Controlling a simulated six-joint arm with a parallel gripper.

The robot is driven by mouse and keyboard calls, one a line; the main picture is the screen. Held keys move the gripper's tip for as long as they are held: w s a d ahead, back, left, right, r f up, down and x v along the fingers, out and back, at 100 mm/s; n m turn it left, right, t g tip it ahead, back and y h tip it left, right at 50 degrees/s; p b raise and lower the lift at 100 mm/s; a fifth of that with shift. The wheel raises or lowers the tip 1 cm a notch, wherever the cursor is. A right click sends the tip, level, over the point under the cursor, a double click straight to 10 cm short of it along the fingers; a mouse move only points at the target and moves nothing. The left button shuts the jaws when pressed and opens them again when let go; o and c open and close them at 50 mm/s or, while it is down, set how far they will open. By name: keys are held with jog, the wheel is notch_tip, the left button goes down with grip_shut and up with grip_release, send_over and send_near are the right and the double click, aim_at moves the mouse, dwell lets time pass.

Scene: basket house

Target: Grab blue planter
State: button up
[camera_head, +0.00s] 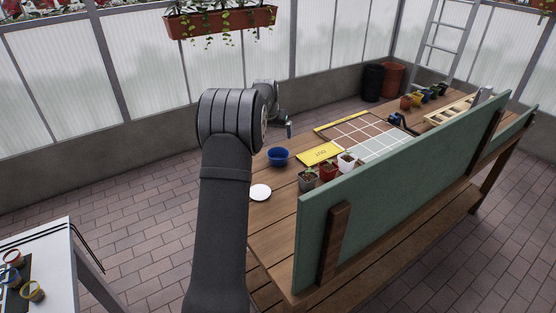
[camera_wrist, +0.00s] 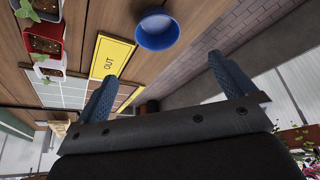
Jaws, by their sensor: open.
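The blue planter (camera_head: 278,157) is an empty round pot standing upright on the wooden table's near left part, beside the yellow OUT sign. In the wrist view the blue planter (camera_wrist: 157,32) is at the top centre, beyond the fingertips. My gripper (camera_head: 288,130) hangs above and slightly behind it in the head view, partly hidden by my arm. In the wrist view my gripper (camera_wrist: 161,72) is open, its two blue fingers wide apart with nothing between them. The gripper and planter look apart.
The yellow OUT sign (camera_head: 319,154) lies right of the planter. Potted seedlings (camera_head: 328,170) stand in front of a green panel (camera_head: 400,165). A white saucer (camera_head: 260,192) lies near the table's left edge. A hanging flower box (camera_head: 222,22) is overhead.

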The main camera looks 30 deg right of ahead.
send_near(279, 158)
jog(key=shift+s+a+f, duration=0.15)
jog(key=shift+a+f, duration=0.05)
jog(key=shift+a, duration=0.1)
jog(key=shift+x, duration=2.8)
jog(key=shift+d+r, duration=0.1)
jog(key=shift+d, duration=0.1)
jog(key=shift+c, duration=0.4)
jog(key=c, duration=0.7)
jog(key=shift+c, duration=0.8)
jog(key=shift+r, duration=0.15)
